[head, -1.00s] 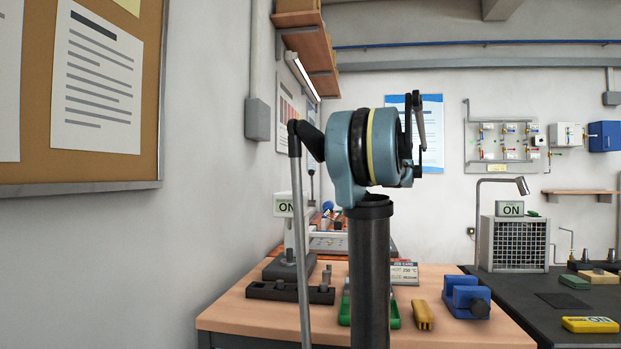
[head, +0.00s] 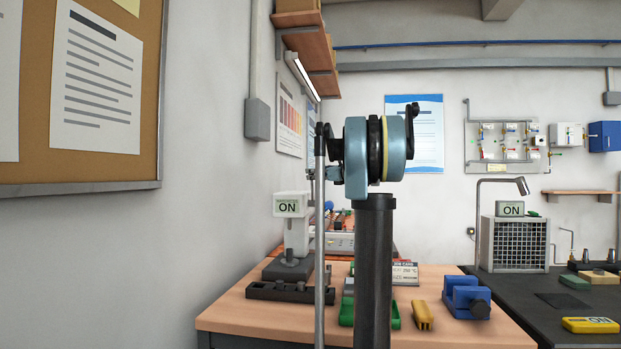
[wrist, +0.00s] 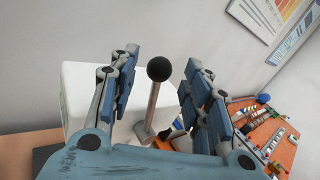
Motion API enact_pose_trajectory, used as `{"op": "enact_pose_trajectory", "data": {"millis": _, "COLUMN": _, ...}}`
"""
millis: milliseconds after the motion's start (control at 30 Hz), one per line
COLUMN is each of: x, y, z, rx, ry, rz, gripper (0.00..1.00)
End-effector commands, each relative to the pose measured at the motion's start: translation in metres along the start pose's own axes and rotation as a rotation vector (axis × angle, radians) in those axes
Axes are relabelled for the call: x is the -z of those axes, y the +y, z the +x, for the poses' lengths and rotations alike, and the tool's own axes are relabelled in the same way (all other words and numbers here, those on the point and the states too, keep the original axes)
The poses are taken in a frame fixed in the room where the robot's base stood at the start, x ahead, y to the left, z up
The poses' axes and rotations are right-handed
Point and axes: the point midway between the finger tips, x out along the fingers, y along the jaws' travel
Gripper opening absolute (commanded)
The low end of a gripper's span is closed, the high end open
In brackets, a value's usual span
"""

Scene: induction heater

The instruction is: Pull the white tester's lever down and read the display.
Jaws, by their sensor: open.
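The white tester (head: 296,235) stands at the left back of the wooden table, with a display reading "ON" (head: 287,207) on its head. In the wrist view the tester's white body (wrist: 85,90) fills the left middle. Its lever, a grey rod with a black ball knob (wrist: 159,69), stands up between the fingers. My gripper (wrist: 160,80) is open, one finger on each side of the lever, with gaps between fingers and rod. In the head view my arm hides part of the tester's right side, and the gripper is hard to make out there.
An orange board (wrist: 281,140) with parts lies right of the gripper. A wall rises close on the left.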

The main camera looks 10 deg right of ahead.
Motion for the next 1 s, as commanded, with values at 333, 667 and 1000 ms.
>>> {"op": "enact_pose_trajectory", "data": {"millis": 333, "x": 0.000, "y": 0.001, "z": 0.031, "rx": -0.001, "ry": 0.000, "rz": 0.000, "gripper": 0.44}}
{"op": "enact_pose_trajectory", "data": {"millis": 667, "x": 0.000, "y": 0.002, "z": 0.033, "rx": -0.001, "ry": 0.000, "rz": 0.000, "gripper": 0.37}}
{"op": "enact_pose_trajectory", "data": {"millis": 1000, "x": 0.000, "y": 0.001, "z": 0.032, "rx": 0.000, "ry": -0.001, "rz": -0.001, "gripper": 0.00}}
